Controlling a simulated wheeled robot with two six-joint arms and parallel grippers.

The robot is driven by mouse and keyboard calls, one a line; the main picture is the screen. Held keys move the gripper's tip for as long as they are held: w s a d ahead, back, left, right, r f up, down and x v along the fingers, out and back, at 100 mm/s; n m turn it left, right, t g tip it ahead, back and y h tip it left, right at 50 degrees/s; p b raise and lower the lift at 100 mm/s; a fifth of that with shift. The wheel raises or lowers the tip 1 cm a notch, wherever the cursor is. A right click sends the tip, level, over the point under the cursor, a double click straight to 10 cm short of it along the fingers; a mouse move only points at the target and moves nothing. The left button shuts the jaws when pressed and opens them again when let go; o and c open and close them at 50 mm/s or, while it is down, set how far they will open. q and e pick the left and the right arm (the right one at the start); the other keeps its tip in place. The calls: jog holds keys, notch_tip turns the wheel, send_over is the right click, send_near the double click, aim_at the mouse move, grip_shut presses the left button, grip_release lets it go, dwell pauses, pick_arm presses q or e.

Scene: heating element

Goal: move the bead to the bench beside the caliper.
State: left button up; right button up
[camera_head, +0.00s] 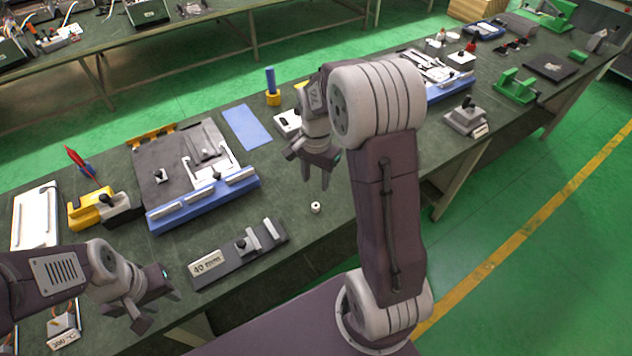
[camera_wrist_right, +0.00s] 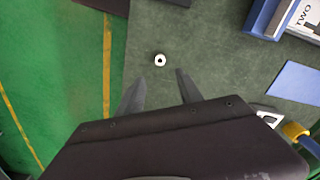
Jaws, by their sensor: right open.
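The bead (camera_head: 315,207) is a small white ring with a dark hole, lying on the green bench top (camera_head: 310,240). It also shows in the right wrist view (camera_wrist_right: 160,60), past the fingertips and in line with the gap between them. My right gripper (camera_head: 317,178) is open and empty, above the bench and behind the bead. Its two separated fingers show in the right wrist view (camera_wrist_right: 158,88). A dark grey bar labelled 40 mm with upright jaws (camera_head: 240,255), apparently the caliper, lies to the bead's left. My left gripper (camera_head: 155,312) is open and empty near the bench's front edge.
A blue-edged fixture (camera_head: 205,200) with a dark plate stands behind the bar. A flat blue sheet (camera_head: 246,127) and a yellow holder with a blue rod (camera_head: 272,97) lie farther back. The bench around the bead is bare.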

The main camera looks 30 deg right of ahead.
jog(key=s+a+f+n+t, duration=0.1)
jog(key=s+a+n, duration=0.6)
jog(key=s+n, duration=0.4)
jog(key=shift+s+a+f+n, duration=0.2)
jog(key=shift+s+n, duration=0.2)
jog(key=shift+s, duration=0.25)
jog(key=shift+s, duration=0.15)
